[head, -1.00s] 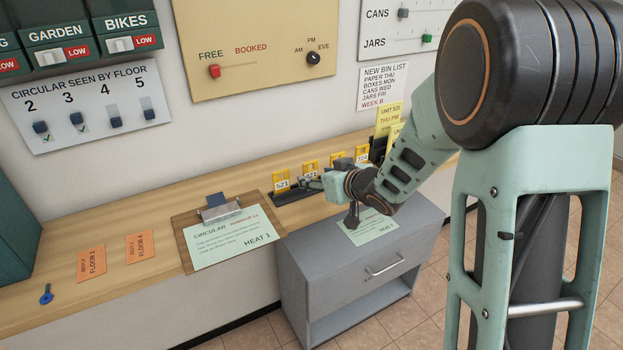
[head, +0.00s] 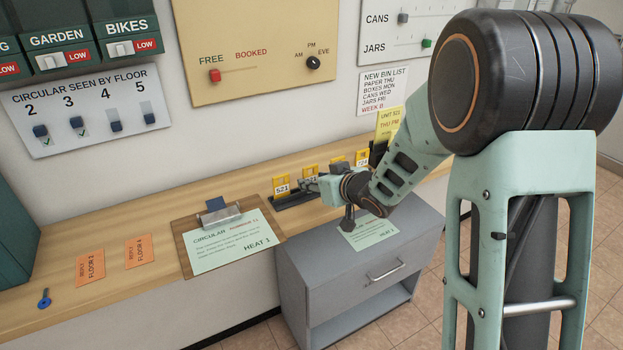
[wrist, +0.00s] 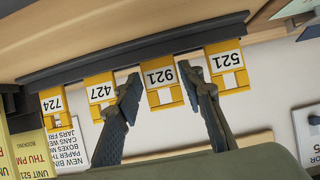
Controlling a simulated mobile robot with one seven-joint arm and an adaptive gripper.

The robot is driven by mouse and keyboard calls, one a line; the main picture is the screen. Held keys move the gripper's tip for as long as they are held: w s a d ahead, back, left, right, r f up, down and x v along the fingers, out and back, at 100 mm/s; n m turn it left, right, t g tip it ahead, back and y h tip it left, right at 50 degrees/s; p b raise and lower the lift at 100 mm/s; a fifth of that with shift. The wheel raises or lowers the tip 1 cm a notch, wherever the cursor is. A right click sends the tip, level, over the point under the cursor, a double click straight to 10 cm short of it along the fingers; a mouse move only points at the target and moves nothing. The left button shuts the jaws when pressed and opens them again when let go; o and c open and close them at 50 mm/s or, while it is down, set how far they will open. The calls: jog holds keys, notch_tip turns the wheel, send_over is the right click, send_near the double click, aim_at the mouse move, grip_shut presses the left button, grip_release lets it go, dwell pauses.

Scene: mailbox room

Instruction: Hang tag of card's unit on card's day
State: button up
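A yellow card (head: 388,122) stands at the back of the counter, partly behind my arm. It shows UNIT, a number that looks like 521, and THU PM. It is also at the lower left of the wrist view (wrist: 33,152). Yellow number tags stand in a row on a dark rack (head: 297,200): 521 (wrist: 228,70), one that reads 921 (wrist: 161,84), 427 (wrist: 99,94) and 724 (wrist: 53,106). My gripper (wrist: 160,80) is open, its fingers either side of the 921 tag. I cannot tell whether they touch it. In the head view my gripper (head: 314,186) partly hides the rack.
A grey drawer cabinet (head: 345,280) stands in front. A yellow FREE/BOOKED board (head: 245,85) with a dial (head: 313,62) hangs on the wall.

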jog(key=c, duration=0.6)
jog(key=shift+r, duration=0.15)
jog(key=shift+r+p, duration=1.4)
jog(key=shift+s+d, duration=0.1)
jog(key=shift+s, duration=0.05)
jog(key=shift+s+d, duration=0.9)
jog(key=shift+s, duration=0.45)
jog(key=shift+s+d, duration=0.9)
jog(key=shift+s, duration=0.4)
jog(key=shift+s+d, duration=0.9)
jog(key=shift+s, duration=0.45)
